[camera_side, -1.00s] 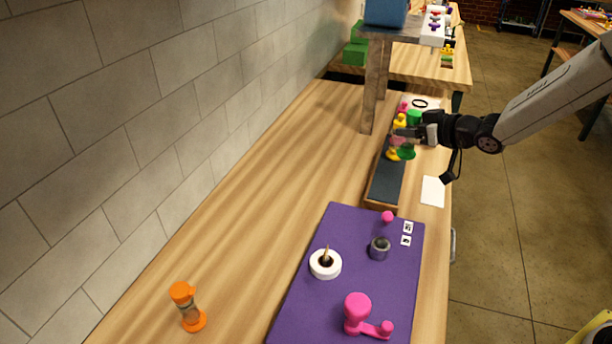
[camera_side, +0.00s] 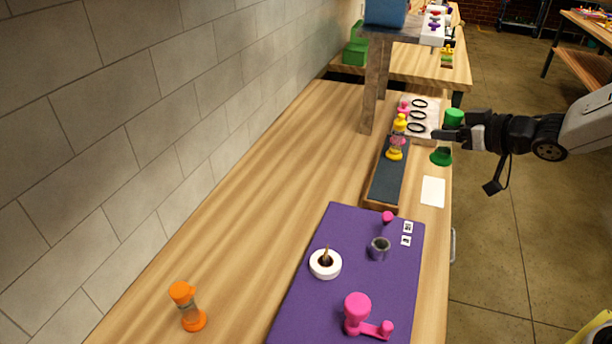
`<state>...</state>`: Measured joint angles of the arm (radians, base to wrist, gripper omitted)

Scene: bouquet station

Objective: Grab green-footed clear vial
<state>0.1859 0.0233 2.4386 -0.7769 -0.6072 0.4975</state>
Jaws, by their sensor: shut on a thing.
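The green-footed clear vial (camera_side: 441,156) has a green cap on top and a green foot below. My gripper (camera_side: 452,134) is shut around its middle and hides most of the clear body. The vial is upright, held to the right of the dark-topped tray (camera_side: 387,182), near the table's right edge. A yellow-capped, yellow-footed vial (camera_side: 396,150) stands at the tray's far part, apart from my gripper. A pink-capped piece (camera_side: 403,106) shows behind it.
A white board with several black rings (camera_side: 419,115) lies beyond the tray. A post (camera_side: 373,90) holds a shelf to the left. A purple mat (camera_side: 345,225) carries a white round pot (camera_side: 325,264), a grey cup (camera_side: 379,248) and pink parts (camera_side: 357,308). An orange timer-like vial (camera_side: 187,306) stands front left.

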